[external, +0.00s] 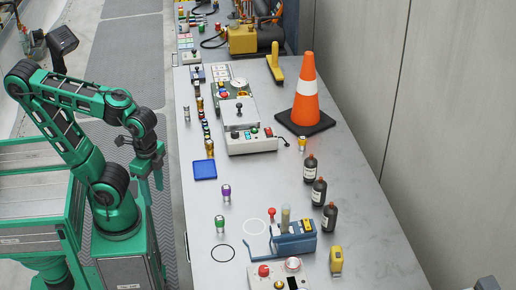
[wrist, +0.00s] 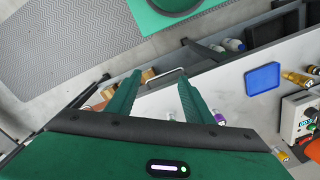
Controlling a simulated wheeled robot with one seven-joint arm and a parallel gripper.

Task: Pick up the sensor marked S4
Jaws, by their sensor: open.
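Several small capped cylinders that look like sensors stand on the grey bench: a purple one (external: 226,193), a green one (external: 220,224), a gold one (external: 209,149) by the blue tray and a yellow one (external: 302,144) by the cone. No S4 marking is readable, so I cannot tell which is S4. In the wrist view a purple-topped one (wrist: 219,117) shows beside the right finger and a gold one (wrist: 296,77) beyond the blue tray. My gripper (external: 151,184) hangs left of the bench edge, open and empty; its fingers (wrist: 158,80) are apart in the wrist view.
A blue tray (external: 205,169) lies near the bench's left edge. A control box (external: 250,140), an orange cone (external: 307,95), dark bottles (external: 319,191) and a blue device (external: 293,239) stand on the bench (external: 260,180). Bare surface lies around the purple cylinder.

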